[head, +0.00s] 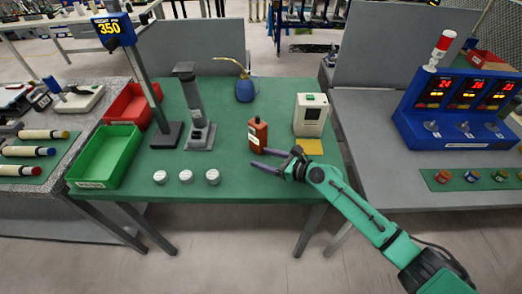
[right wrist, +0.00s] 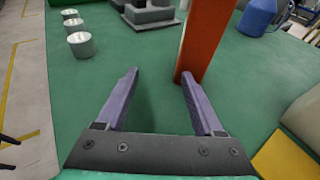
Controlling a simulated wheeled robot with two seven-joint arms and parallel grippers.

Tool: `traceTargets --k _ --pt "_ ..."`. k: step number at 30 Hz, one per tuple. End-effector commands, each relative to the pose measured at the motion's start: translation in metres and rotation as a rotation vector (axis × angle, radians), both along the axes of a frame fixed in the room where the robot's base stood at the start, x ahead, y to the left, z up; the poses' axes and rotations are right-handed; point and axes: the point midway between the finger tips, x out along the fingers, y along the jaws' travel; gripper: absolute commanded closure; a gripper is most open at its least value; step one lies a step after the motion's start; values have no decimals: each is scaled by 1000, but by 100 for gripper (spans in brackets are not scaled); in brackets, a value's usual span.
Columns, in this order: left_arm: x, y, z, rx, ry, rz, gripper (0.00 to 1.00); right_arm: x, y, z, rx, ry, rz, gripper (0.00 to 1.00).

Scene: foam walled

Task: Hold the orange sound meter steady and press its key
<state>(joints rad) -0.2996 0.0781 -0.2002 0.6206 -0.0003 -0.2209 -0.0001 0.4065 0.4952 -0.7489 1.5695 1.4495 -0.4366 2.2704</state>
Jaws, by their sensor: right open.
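The orange sound meter (head: 258,135) stands upright on the green table (head: 230,110), right of its middle, with a pale label on its front. In the right wrist view the orange sound meter (right wrist: 203,40) rises just beyond the right finger, and its top is cut off. My right gripper (head: 273,158) is open and empty just in front of the meter, with its fingers low over the table. In the right wrist view the gripper (right wrist: 160,90) has its fingers wide apart, with the meter outside the gap's centre. The key cannot be made out. My left gripper is not in view.
A white box device (head: 309,115) and a yellow pad (head: 308,146) lie right of the meter. A blue oil can (head: 245,90) stands behind it. A grey stand (head: 195,110), several white knobs (head: 186,176) and green (head: 105,157) and red (head: 130,106) bins are left.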

Motion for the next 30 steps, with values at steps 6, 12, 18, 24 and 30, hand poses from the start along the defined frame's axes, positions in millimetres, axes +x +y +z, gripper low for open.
traceTargets --k 6,12,18,24,30 --pt "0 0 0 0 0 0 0 0 0 0 0 0 0 77" --pt "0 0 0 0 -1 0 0 0 0 0 0 0 0 100" --pt "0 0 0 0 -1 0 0 0 0 0 0 0 0 38" --pt "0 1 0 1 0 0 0 0 -1 0 1 -1 0 0" --pt "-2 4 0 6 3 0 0 0 0 0 1 -1 0 0"
